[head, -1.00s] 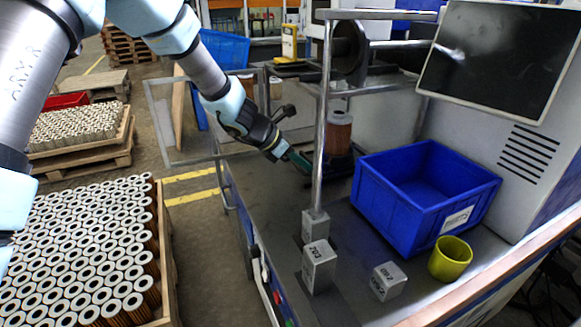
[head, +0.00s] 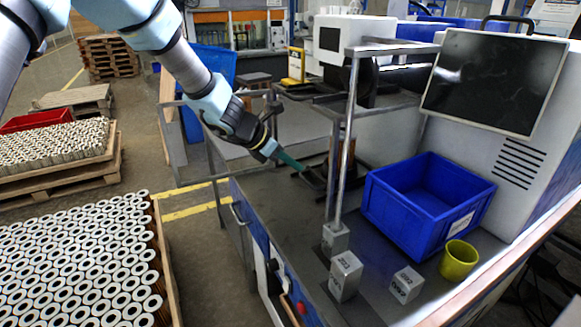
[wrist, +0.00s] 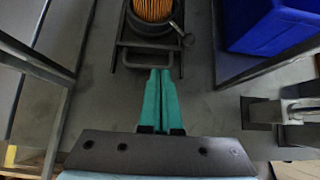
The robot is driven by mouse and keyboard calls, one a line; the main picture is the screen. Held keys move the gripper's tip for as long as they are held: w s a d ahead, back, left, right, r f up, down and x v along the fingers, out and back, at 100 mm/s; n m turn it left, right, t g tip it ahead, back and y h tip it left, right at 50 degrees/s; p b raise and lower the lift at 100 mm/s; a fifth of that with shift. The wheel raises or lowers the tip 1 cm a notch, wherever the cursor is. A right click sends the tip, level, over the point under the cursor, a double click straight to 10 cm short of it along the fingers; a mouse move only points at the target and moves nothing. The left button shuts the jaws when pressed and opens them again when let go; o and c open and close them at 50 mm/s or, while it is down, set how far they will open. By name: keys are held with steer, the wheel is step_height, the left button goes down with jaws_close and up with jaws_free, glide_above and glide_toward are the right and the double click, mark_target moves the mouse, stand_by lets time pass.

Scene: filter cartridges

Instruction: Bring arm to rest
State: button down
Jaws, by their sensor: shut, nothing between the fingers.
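My gripper (head: 291,162) is at the end of my arm, over the left part of the grey workbench. In the wrist view its two green fingers (wrist: 160,98) lie together with nothing between them. Their tips point at a dark metal holder (wrist: 148,57) on the bench. A filter cartridge (wrist: 153,10) with orange-brown pleats sits in the far end of this holder. I cannot tell whether the fingertips touch the holder.
A metal frame post (head: 345,150) stands right of my gripper. A blue bin (head: 372,205), a yellow-green cup (head: 459,260) and grey blocks (head: 345,277) stand on the bench. A monitor (head: 497,82) is at the back right. Pallets of cartridges (head: 80,262) stand on the floor at left.

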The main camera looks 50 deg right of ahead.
steer(key=shift+w+a+r, duration=0.15)
steer(key=shift+a+r, duration=0.05)
steer(key=shift+a, duration=0.1)
steer(key=w+a+r+n+t, duration=0.3)
steer(key=w+a+n+t, duration=0.3)
steer(key=w+a+n, duration=0.8)
steer(key=w+a+r+n+t+y, duration=0.1)
steer(key=w+a+n+y, duration=0.1)
steer(key=w+a+n, duration=0.4)
steer(key=w+a+n+t+y, duration=0.15)
steer(key=w+a+n, duration=0.25)
steer(key=a+n, duration=0.45)
steer(key=s+a+n+y, duration=0.2)
steer(key=a+n+y, duration=0.2)
steer(key=a+n, duration=1.15)
steer(key=s+a+n+g, duration=0.3)
steer(key=s+a+n, duration=0.8)
steer(key=a+n, duration=0.2)
steer(key=shift+s+a+g+y, duration=0.25)
steer(key=shift+a+g+y, duration=0.1)
steer(key=shift+a, duration=0.2)
